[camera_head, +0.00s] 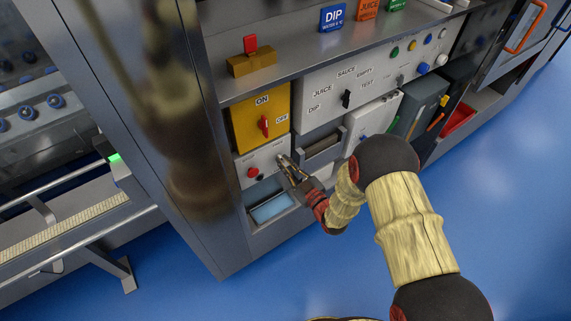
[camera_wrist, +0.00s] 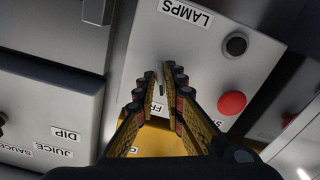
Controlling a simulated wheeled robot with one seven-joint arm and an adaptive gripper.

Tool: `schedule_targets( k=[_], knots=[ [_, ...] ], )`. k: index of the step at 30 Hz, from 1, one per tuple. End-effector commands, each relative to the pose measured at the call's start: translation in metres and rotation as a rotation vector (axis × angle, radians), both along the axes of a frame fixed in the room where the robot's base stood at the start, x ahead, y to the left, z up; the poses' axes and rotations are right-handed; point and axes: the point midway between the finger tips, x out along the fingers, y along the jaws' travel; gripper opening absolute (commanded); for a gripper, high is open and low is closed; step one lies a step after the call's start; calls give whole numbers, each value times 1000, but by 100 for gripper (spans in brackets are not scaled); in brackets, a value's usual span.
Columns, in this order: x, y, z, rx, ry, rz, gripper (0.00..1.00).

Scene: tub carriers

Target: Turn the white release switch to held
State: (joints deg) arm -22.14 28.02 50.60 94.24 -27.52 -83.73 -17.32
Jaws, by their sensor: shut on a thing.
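The release switch (camera_wrist: 161,80) shows in the wrist view as a small pale lever on a white panel (camera_wrist: 205,58). My gripper (camera_wrist: 168,82) has its fingertips closed around this lever. Part of the lettering beside it is hidden by my fingers; only "FR" reads, so I cannot tell which position the lever is in. In the head view my gripper (camera_head: 284,161) reaches the right side of the white panel (camera_head: 262,161) under the yellow ON/OFF box. The switch is hidden there by the fingertips.
A red button (camera_wrist: 231,103) and a black button (camera_wrist: 236,45) sit on the same panel, near my fingers. The yellow box (camera_head: 248,116) with a red knob is just above. Blue floor is clear in front.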

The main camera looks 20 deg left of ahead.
Motion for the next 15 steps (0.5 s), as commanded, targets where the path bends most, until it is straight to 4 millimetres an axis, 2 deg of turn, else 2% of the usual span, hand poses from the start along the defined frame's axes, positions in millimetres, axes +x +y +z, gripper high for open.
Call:
schedule_targets(
  k=[6, 15],
  knots=[
    [-3, 0, -4, 106, 136, 1, 0],
    [-3, 0, -4, 204, 252, 1, 0]
  ],
)
